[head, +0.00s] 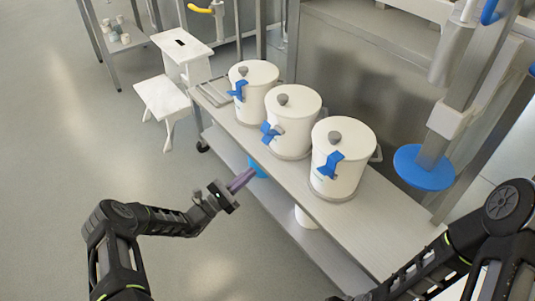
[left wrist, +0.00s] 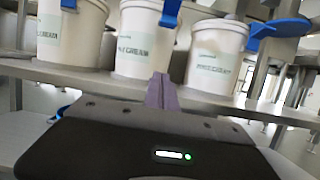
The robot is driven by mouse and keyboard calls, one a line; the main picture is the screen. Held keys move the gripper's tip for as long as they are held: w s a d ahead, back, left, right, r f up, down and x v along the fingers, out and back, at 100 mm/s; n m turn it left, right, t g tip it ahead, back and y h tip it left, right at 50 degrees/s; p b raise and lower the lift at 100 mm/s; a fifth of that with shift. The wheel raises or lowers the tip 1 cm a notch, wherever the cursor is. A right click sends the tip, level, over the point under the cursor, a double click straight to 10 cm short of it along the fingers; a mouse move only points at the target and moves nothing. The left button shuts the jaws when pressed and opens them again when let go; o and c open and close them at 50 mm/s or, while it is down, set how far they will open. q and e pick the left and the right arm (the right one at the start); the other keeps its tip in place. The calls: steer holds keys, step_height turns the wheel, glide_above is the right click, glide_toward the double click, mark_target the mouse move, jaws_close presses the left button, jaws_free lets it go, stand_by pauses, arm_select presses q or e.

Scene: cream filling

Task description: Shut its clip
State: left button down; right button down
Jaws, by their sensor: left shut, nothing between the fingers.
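Three white lidded tubs stand in a row on a long metal table: the far tub (head: 258,103), the middle tub (head: 297,133) and the near tub (head: 342,179). Each has a grey lid knob and a blue clip at its front: far clip (head: 238,91), middle clip (head: 270,132), near clip (head: 329,164). I cannot tell which clips are open. My left gripper (head: 248,174) is shut and empty, in front of and below the middle tub, apart from the clips. Its purple-grey fingers (left wrist: 161,92) point towards the tubs in the left wrist view. My right gripper is out of view.
A blue disc (head: 424,168) on a metal post stands behind at right. A white stool (head: 162,97) stands at far left. The floor at left is clear.

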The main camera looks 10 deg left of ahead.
mark_target(271, 133)
arm_select(q)
steer(key=shift+s+a+r+t+h, duration=0.1)
steer(key=shift+s+r+t+h, duration=0.1)
steer(key=shift+r, duration=0.2)
steer(key=shift+s+a+r+t+h, duration=0.1)
steer(key=shift+r+t, duration=0.1)
steer(key=shift+r, duration=0.2)
steer(key=shift+w+d, duration=0.1)
steer(key=b+x, duration=0.2)
steer(key=x, duration=0.7)
steer(key=shift+w+d, duration=0.2)
steer(key=shift+d, duration=0.05)
steer(key=r, duration=0.1)
steer(key=s+a+r, duration=0.1)
steer(key=r, duration=0.1)
steer(key=shift+s+a+r, duration=0.1)
steer(key=shift+s+a, duration=0.2)
steer(key=shift+s, duration=0.1)
